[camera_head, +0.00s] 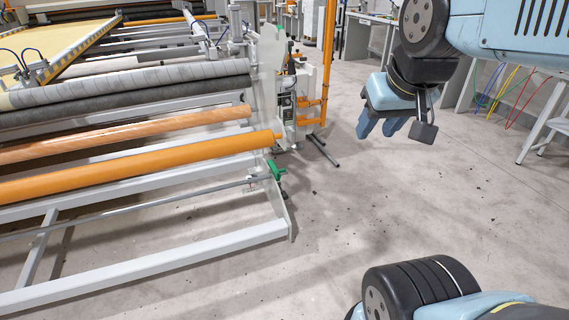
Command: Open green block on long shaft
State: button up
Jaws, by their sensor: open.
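The green block (276,169) sits at the right end of the long thin grey shaft (150,208), beside the white end plate of the gantry frame. It is small in the picture, and I cannot tell whether it is open or closed. The shaft runs left from it, below the orange roller. My gripper (381,126) is at the upper right, its light blue fingers pointing down over bare floor. It is open and empty, to the right of the green block and well apart from it.
An orange roller (140,170), a wooden roller (125,137) and grey fabric rolls (130,90) lie above the shaft. A white lower beam (150,265) crosses in front. An orange post (327,65) stands behind.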

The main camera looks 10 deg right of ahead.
aim_at(276, 172)
jog(key=z, duration=0.05)
jog(key=i, duration=1)
jog(key=u, duration=0.1)
